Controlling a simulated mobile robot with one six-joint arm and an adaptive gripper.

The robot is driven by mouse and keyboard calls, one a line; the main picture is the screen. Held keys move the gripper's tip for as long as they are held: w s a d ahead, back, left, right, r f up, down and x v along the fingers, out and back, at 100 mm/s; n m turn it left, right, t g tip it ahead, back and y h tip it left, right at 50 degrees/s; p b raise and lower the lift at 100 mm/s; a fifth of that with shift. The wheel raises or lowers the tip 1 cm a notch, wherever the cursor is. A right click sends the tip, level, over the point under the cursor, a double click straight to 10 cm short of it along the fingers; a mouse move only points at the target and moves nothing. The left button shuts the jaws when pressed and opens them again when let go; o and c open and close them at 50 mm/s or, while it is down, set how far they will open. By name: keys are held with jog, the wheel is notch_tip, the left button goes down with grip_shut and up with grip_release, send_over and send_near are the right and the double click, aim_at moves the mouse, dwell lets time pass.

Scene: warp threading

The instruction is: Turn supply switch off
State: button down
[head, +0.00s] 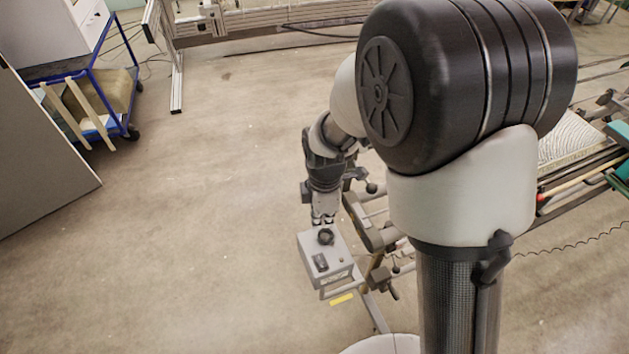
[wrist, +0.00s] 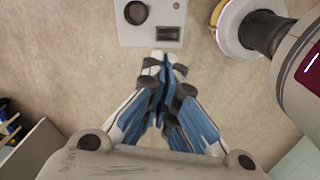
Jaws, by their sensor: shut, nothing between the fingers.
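The supply box (head: 341,246) is a small light-grey box on a metal frame, low in the middle of the head view. Its top carries a round black knob (head: 326,237) and a dark rectangular switch (head: 320,262). I cannot tell which way the switch is set. In the wrist view the box (wrist: 150,38) is at the top, with the knob (wrist: 136,13) left of the switch (wrist: 168,34).
The box's frame joins the loom (head: 370,225), with its bars and clamps to the right. A yellow strip (head: 341,299) lies below the box. A blue-framed cart (head: 105,85) and a grey panel (head: 40,155) stand at left. The floor left of the box is clear.

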aim_at(315, 261)
jog(key=f+n, duration=0.1)
jog(key=a+f, duration=0.1)
jog(key=f, duration=0.1)
jog(key=f+n, duration=0.1)
jog(key=shift+s+a+f+n+g, duration=0.1)
jog(key=shift+a+f+n+g, duration=0.2)
jog(key=shift+f, duration=0.1)
notch_tip(315, 261, down, 14)
jog(key=b, duration=0.4)
jog(key=shift+f, duration=0.4)
jog(key=shift+s+r, duration=0.1)
